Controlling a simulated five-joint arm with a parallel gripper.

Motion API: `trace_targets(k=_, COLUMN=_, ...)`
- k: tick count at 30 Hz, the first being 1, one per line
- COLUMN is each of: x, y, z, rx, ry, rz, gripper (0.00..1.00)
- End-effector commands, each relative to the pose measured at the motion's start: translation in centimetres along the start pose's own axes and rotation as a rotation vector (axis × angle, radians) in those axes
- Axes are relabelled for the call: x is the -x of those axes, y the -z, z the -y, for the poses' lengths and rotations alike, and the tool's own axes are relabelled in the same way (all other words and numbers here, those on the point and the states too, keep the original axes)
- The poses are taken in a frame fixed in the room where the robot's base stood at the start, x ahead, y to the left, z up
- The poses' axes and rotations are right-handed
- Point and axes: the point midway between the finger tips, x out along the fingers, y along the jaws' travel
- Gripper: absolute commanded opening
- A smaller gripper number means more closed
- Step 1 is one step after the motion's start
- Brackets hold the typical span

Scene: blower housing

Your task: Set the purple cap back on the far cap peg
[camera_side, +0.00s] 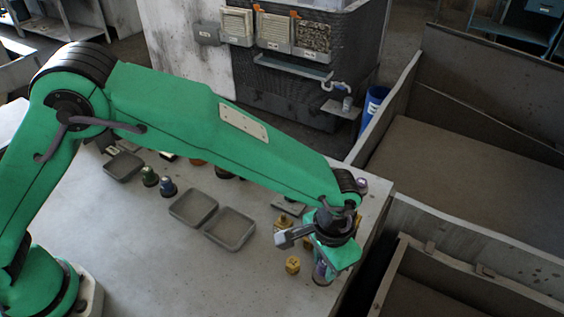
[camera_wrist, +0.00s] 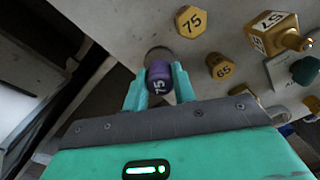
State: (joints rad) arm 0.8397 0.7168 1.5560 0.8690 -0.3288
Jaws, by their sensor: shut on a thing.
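The purple cap (camera_wrist: 159,77), with a white 75 on it, is between the two green fingers of my gripper (camera_wrist: 159,71) in the wrist view. My gripper is shut on it. In the side view my gripper (camera_side: 326,262) points down near the right edge of the table, and a bit of the purple cap (camera_side: 319,271) shows below it. A dark round shape (camera_wrist: 157,54) shows just beyond the cap in the wrist view; I cannot tell whether it is the far cap peg or whether the cap touches it.
A yellow hexagonal piece marked 75 (camera_wrist: 190,22), one marked 65 (camera_wrist: 220,67) and a larger yellow block (camera_wrist: 274,36) lie close by. Two grey trays (camera_side: 230,229) (camera_side: 193,207) are left of my gripper. The table front (camera_side: 170,280) is clear.

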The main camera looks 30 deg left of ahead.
Motion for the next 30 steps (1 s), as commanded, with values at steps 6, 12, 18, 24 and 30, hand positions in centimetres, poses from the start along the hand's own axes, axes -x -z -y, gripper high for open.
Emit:
trace_targets(k=6, x=-0.3, y=0.0, z=0.0, rx=0.000, ry=0.000, rz=0.001, gripper=0.00)
trace_targets(k=12, x=-0.6, y=0.0, z=0.0, rx=0.000, ry=0.000, rz=0.000, gripper=0.00)
trace_targets(k=18, x=-0.9, y=0.0, z=0.0, rx=0.000, ry=0.000, rz=0.000, gripper=0.00)
trace_targets(k=24, x=-1.2, y=0.0, z=0.0, rx=0.000, ry=0.000, rz=0.000, gripper=0.00)
trace_targets(k=30, x=-1.4, y=0.0, z=0.0, rx=0.000, ry=0.000, rz=0.000, gripper=0.00)
